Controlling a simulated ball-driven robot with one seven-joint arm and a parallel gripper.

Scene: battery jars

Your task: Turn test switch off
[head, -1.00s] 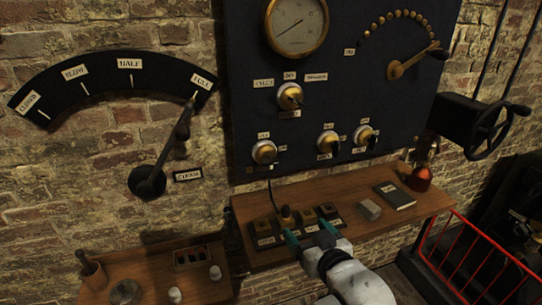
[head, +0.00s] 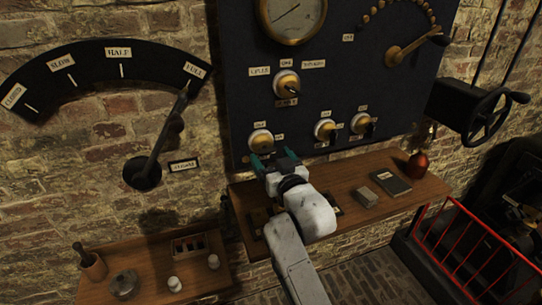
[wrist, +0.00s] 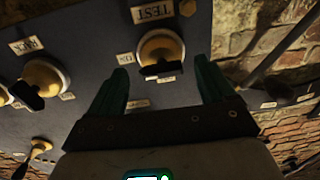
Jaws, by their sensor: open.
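The test switch (head: 261,141) is a round brass knob with a dark handle at the lower left of the dark panel. In the wrist view, the test switch (wrist: 158,47) lies beyond and between my fingers, with an upside-down TEST plate (wrist: 153,12) beside it. Its dark handle lies roughly across the picture there. Small plates sit around it, too small to read surely. My gripper (head: 274,160) is open and empty, just below the switch in the head view. In the wrist view, its two green fingers (wrist: 160,82) show no clear contact with the handle.
Two similar switches (head: 325,130) (head: 363,125) stand to the right, and another (head: 286,83) above. A wooden shelf (head: 343,215) below holds a grey block (head: 367,197), a dark book (head: 394,184) and a red flask (head: 417,165). A large lever (head: 160,147) is at left.

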